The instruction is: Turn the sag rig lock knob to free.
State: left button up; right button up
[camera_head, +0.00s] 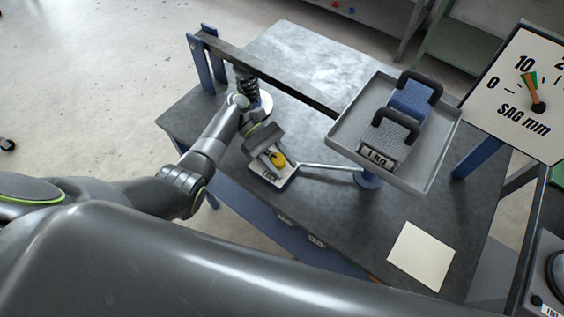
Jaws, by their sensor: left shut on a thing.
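My left gripper (271,158) reaches down over the box and is shut on the knob. The gripper body covers part of the knob and the box, so the knob's setting and any marks cannot be read. A metal rod (330,167) runs from the box to a blue post under the tray. A dark spring (243,82) stands behind my left wrist. My right gripper is not in view.
A grey tray (345,140) holds two handled weights, one blue (408,100) and one grey marked 1 kg (392,136). A dark beam (290,88) spans toward it. The SAG mm dial (515,112) is at the right. A blank sheet (421,256) lies on the front table.

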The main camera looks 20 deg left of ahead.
pick_arm(q)
jog(key=shift+s, duration=0.1)
dwell(0.5)
jog(key=o, duration=1)
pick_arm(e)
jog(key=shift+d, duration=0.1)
